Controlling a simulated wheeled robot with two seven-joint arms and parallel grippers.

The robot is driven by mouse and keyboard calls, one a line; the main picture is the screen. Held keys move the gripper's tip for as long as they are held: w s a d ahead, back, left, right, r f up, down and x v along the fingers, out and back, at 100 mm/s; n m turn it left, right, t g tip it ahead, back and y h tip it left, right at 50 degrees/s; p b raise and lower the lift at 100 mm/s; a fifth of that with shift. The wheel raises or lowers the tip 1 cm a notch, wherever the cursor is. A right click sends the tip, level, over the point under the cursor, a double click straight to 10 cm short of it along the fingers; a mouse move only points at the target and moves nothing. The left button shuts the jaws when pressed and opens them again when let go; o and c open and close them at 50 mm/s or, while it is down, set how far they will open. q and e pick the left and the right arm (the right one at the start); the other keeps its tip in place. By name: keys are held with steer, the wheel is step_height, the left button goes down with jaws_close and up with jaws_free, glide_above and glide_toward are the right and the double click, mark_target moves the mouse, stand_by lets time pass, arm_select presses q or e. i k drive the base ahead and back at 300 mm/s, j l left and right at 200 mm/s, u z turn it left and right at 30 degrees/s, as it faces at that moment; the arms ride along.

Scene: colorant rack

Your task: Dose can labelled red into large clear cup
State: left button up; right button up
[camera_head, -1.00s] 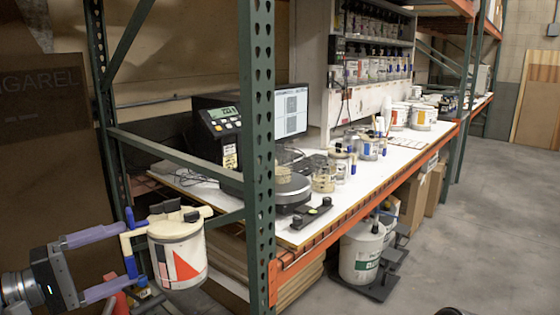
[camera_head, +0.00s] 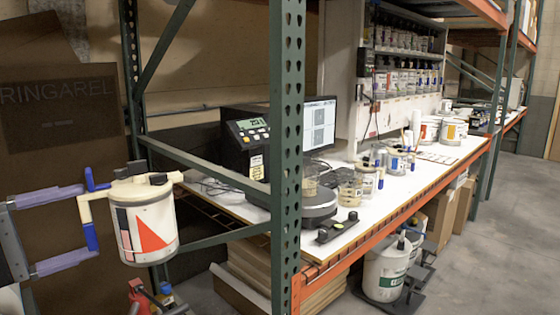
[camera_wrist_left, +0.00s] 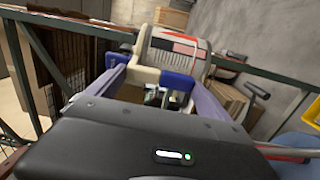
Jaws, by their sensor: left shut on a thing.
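The can with a red triangle on its label (camera_head: 150,238) hangs upright at the left of the head view, in front of the dark wall and left of the green post. It has a cream lid with a spout pointing right. My left gripper (camera_head: 88,222) is shut on its cream handle with blue grips. The wrist view also shows the can (camera_wrist_left: 172,52) beyond the fingers. A clear cup (camera_head: 309,184) stands on the round scale (camera_head: 318,208) on the bench, partly behind the green post. My right gripper is not in view.
The green post (camera_head: 286,130) and a slanting green brace stand between the can and the bench. Several clear cups (camera_head: 349,193) stand right of the scale. A black scale display (camera_head: 250,140) and a monitor stand behind.

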mark_target(307, 178)
steer(key=i+l, duration=0.3)
steer(key=i, duration=0.15)
steer(key=i+l, duration=0.25)
steer(key=i, duration=0.2)
steer(key=i+l, duration=0.3)
steer(key=i, duration=0.15)
steer(key=i+l, duration=0.25)
steer(key=i, duration=0.2)
